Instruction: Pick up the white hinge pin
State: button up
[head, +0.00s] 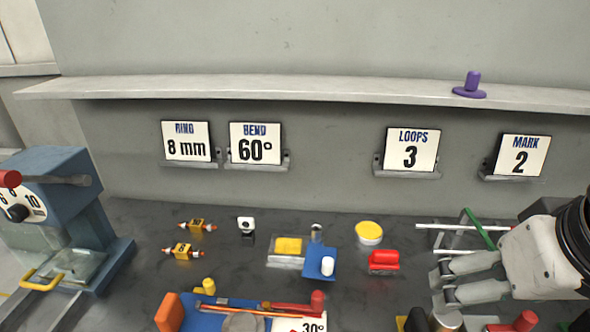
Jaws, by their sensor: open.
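A short white cylinder (328,266), which looks like the white hinge pin, stands on a blue block (316,258) near the middle of the bench. A yellow-topped block (287,248) is just left of the blue block, and a small grey metal cylinder (316,233) is behind it. My gripper (443,283) is at the right, fingers pointing left. It is open with nothing visible between the fingers, and it is well to the right of the white cylinder.
A red block (383,262) and a yellow round container (369,232) stand between the white cylinder and my gripper. A rack with white rods (462,227) is behind the gripper. A blue machine (60,205) is at left. A shelf (300,89) runs above.

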aim_at(247, 224)
jog(key=k+j, duration=0.1)
jog(key=j, duration=0.85)
jog(key=k+j, duration=0.15)
jog(key=j, duration=0.35)
jog(key=k+j, duration=0.1)
jog(key=j, duration=0.4)
jog(key=i, duration=0.5)
